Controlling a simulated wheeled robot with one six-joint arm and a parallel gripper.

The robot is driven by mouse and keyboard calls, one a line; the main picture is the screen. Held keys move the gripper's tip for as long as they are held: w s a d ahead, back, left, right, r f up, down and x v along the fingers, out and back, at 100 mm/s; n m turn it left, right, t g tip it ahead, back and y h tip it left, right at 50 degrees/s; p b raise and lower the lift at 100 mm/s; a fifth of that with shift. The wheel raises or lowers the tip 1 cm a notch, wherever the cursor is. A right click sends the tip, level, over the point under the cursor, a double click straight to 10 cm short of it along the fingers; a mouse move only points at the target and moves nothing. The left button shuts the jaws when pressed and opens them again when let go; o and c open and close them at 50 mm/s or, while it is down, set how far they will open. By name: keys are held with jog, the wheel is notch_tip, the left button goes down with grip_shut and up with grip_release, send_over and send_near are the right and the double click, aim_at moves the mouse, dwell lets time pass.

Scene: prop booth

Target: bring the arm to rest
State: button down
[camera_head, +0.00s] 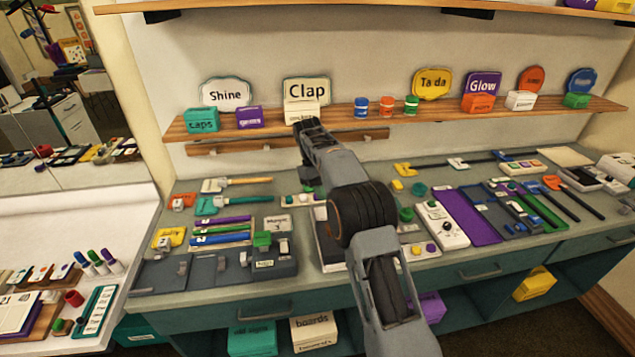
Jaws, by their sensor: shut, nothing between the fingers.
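My arm rises from the bottom right of the head view, bends at a dark round joint and reaches back over the counter towards the shelf. My gripper (310,178) is at the far end of the arm, low over the back of the counter, partly hidden by my own forearm. It is shut, and no held thing shows at it. I cannot tell how close its tips are to the counter surface.
The counter (345,289) is crowded with props on both sides of my arm. Behind it, a wooden shelf (340,119) holds signs such as the Clap sign (307,90), and small boxes. A white table (110,215) with more items stands at left.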

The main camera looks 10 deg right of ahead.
jog(key=shift+w+r, duration=0.1)
jog(key=shift+r, duration=0.05)
jog(key=shift+m+t+y, duration=0.3)
jog(key=shift+m+t, duration=0.4)
jog(key=shift+m, duration=0.2)
jog(key=f, duration=0.1)
jog(key=s+f, duration=0.1)
jog(key=f, duration=0.1)
jog(key=s+f, duration=0.1)
jog(key=shift+a+f, duration=0.1)
jog(key=shift+f, duration=0.1)
jog(key=s+d+r+m+t, duration=0.1)
jog(key=s+r+t, duration=0.1)
jog(key=s, duration=0.7)
jog(key=s+d+r+m+t+y, duration=0.1)
jog(key=s+r, duration=0.3)
jog(key=s, duration=0.5)
jog(key=s+d+r+m+t, duration=0.1)
jog(key=s+r+t, duration=0.2)
jog(key=s, duration=0.6)
jog(key=shift+s+d+r+m+t, duration=0.2)
jog(key=shift+s+m+t, duration=0.15)
jog(key=shift+t, duration=0.15)
